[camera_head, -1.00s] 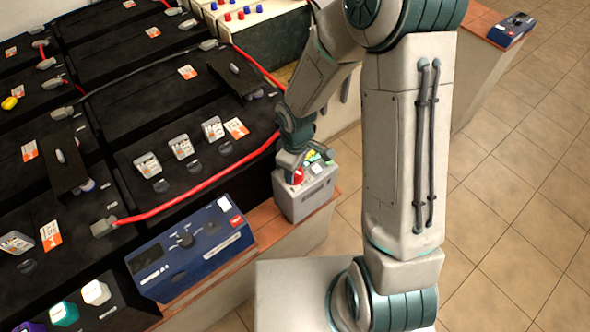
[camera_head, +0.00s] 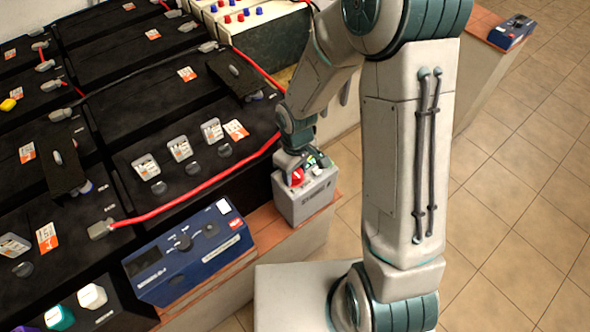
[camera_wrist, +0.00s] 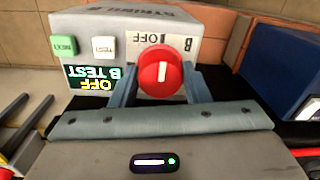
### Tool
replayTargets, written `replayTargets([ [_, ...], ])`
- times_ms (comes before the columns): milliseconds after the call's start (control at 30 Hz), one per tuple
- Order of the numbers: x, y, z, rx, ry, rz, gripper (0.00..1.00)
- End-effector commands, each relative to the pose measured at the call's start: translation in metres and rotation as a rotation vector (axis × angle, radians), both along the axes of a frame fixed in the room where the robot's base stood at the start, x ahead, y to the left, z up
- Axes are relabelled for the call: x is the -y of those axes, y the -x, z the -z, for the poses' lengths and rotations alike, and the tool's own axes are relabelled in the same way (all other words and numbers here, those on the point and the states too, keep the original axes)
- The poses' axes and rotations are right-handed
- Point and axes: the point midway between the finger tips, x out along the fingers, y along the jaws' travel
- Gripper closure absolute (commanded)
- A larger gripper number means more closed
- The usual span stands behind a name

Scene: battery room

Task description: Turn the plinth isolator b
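In the wrist view the red knob (camera_wrist: 160,72) has a white pointer line and sits on a white plate marked B and OFF, seen upside down. My gripper (camera_wrist: 161,84) has its two fingers apart, one on each side of the knob. I see no clear contact between fingers and knob. A small display (camera_wrist: 92,78) reads OFF and B TEST. My gripper (camera_head: 289,163) partly covers the box top in the head view.
Green (camera_wrist: 63,46) and white (camera_wrist: 104,47) buttons sit beside the knob. A blue instrument box (camera_head: 190,253) stands left along the ledge. Black batteries (camera_head: 190,130) with red cables fill the left. Tiled floor (camera_head: 520,180) on the right is clear.

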Motion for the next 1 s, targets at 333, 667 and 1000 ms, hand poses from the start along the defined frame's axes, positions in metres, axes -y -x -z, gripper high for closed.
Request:
replayTargets([
  [333, 0.000, -0.001, -0.001, 0.002, -0.001, 0.001, 0.36],
  [667, 0.001, -0.003, -0.044, 0.007, -0.001, 0.002, 0.36],
  [1000, 0.003, -0.004, -0.117, 0.006, -0.001, 0.003, 0.36],
])
